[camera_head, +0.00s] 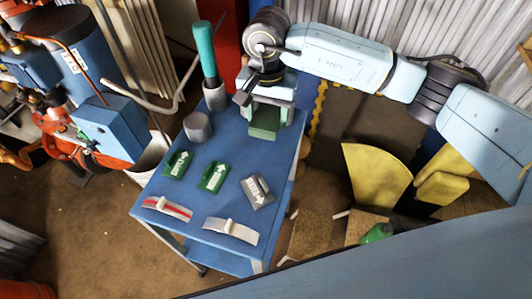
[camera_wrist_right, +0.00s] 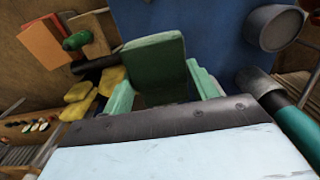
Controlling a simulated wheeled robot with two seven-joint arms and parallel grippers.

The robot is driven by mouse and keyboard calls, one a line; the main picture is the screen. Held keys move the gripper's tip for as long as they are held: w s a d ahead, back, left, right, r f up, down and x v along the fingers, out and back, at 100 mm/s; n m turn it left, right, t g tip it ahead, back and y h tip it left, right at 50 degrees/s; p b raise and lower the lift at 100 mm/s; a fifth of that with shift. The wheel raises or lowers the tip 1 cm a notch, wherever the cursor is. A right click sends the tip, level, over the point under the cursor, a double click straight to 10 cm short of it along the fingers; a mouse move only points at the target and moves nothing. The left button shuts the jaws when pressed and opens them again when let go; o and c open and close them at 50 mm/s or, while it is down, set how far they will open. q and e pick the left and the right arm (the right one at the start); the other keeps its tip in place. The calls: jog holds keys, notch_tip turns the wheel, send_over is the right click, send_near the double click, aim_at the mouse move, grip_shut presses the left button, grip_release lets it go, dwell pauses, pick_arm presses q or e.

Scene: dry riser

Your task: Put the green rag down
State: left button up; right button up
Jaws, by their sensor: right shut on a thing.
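The green rag (camera_head: 264,120) is a small, flat, dark green piece at the far right end of the blue cart top (camera_head: 207,227). My right gripper (camera_head: 269,101) is shut on it, with the rag sticking out past the fingers. In the right wrist view the rag (camera_wrist_right: 156,62) sits between the two pale green fingers (camera_wrist_right: 163,88), with the blue top beyond it. I cannot tell whether the rag touches the top. My left gripper is not in view.
A teal-handled tool (camera_head: 206,52) stands in a grey holder near a grey cylinder (camera_head: 197,126). A yellow chair (camera_head: 378,172) is right of the cart; red and blue machinery (camera_head: 97,125) is left.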

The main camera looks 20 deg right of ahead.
send_over(266, 151)
notch_tip(266, 151, down, 6)
jog(key=shift+r, duration=0.1)
jog(key=shift+f, duration=0.25)
notch_tip(266, 151, down, 3)
jog(key=shift+f, duration=0.35)
jog(key=shift+f+b, duration=0.1)
jog(key=shift+b, duration=0.3)
jog(key=o, duration=0.7)
jog(key=shift+o, duration=0.9)
jog(key=shift+r, duration=0.2)
notch_tip(266, 151, up, 11)
jog(key=shift+w+f+p, duration=0.1)
jog(key=shift+f+p, duration=0.05)
jog(key=shift+p, duration=0.35)
jog(key=shift+r, duration=0.55)
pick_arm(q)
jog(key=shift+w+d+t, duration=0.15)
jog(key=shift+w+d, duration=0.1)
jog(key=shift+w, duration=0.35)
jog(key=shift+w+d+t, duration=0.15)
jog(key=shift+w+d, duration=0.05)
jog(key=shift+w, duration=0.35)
pick_arm(e)
jog(key=shift+r, duration=0.1)
